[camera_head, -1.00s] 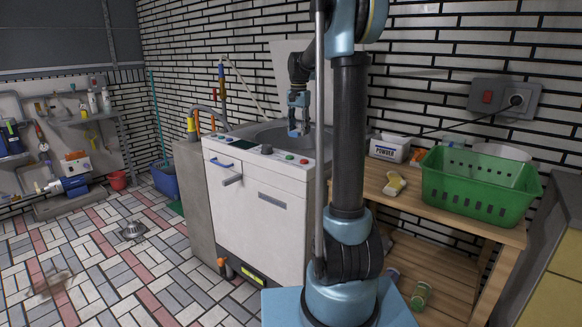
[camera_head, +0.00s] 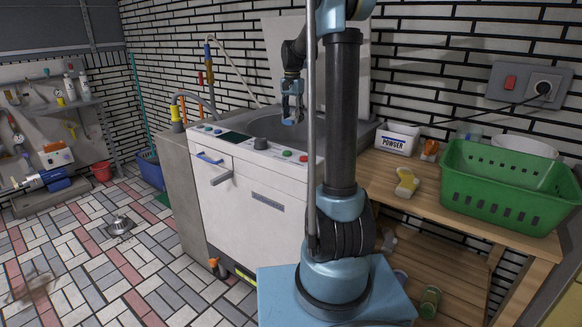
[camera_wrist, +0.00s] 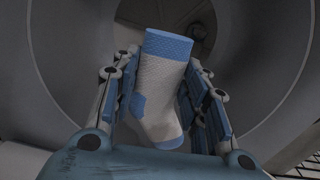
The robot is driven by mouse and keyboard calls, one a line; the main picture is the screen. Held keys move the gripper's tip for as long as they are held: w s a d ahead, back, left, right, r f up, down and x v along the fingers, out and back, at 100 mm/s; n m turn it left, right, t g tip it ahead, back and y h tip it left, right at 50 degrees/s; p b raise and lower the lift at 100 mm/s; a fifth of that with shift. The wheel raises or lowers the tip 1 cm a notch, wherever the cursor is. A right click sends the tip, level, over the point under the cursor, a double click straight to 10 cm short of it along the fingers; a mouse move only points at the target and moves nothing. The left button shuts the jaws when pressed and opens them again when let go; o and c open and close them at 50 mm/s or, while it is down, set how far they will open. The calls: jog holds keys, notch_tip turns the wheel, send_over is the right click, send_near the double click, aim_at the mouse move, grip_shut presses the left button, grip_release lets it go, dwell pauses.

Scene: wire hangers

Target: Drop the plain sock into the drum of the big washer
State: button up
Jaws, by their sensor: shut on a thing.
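A white sock (camera_wrist: 158,88) with blue cuff, heel and toe is held between the fingers of my gripper (camera_wrist: 160,105) in the wrist view. My gripper (camera_head: 292,108) also shows in the head view, hanging over the round opening in the top of the big washer (camera_head: 252,195). Behind the sock, the wrist view shows the grey drum (camera_wrist: 75,70) and its dark inside. The sock cannot be made out clearly in the head view. The lower part of the drum is hidden by the washer's front panel.
A wooden bench (camera_head: 470,205) right of the washer bears a green basket (camera_head: 505,200), a powder box (camera_head: 397,140) and a cream-and-yellow item (camera_head: 407,182). Hoses (camera_head: 185,105) rise at the washer's left. The tiled floor at left is mostly clear.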

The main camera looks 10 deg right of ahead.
jog(key=shift+s+a+f, duration=0.1)
jog(key=shift+a+f, duration=0.05)
jog(key=shift+f, duration=1.2)
jog(key=o, duration=0.9)
jog(key=shift+r, duration=0.1)
notch_tip(320, 180, up, 12)
